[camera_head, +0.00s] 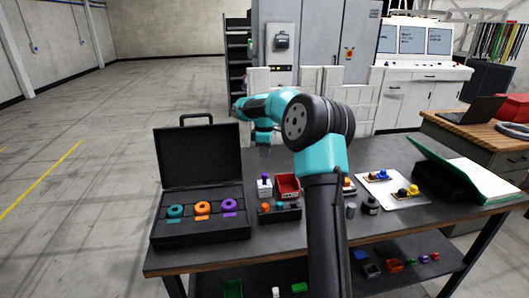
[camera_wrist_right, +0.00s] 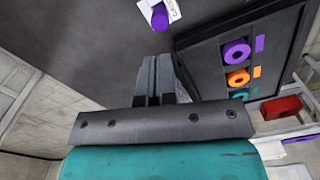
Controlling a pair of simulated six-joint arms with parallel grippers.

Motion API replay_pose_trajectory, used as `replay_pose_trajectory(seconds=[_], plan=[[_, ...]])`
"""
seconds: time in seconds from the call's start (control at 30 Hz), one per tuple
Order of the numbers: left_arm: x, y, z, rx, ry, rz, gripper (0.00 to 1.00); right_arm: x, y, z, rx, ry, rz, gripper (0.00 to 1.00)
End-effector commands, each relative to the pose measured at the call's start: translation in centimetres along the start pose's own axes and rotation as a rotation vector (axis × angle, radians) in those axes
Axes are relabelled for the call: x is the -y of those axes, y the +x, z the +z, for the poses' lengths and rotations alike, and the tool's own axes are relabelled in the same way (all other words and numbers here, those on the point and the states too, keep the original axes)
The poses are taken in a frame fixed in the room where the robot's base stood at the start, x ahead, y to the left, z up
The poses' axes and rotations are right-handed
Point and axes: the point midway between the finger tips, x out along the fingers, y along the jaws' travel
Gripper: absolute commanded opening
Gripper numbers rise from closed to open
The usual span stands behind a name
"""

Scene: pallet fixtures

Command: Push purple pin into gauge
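A purple pin (camera_head: 265,176) stands upright in a small white block (camera_head: 265,190) with dark lettering, which appears to be the gauge. In the right wrist view the purple pin (camera_wrist_right: 160,17) and the white block (camera_wrist_right: 173,9) are at the top edge, partly cut off. How deep the pin sits is not clear. My right gripper (camera_head: 264,150) points down above the pin, with a gap. In the right wrist view its fingers (camera_wrist_right: 158,62) look close together, with nothing seen between them. My left gripper is not in view.
An open black case (camera_head: 160,228) with teal, orange and purple rings stands left. A dark holder (camera_head: 280,216) with teal and orange pins is in front of the white block. A red bin (camera_head: 288,184) is beside it. A white tray (camera_head: 402,200) and green binder (camera_head: 470,178) are right.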

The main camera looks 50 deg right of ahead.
Motion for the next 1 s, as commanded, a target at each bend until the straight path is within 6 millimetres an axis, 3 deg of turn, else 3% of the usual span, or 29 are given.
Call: replay_pose_trajectory(seconds=[1.0], plan=[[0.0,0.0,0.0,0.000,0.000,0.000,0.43,0.0,5.8,0.0,0.001,0.000,-0.001,0.00]])
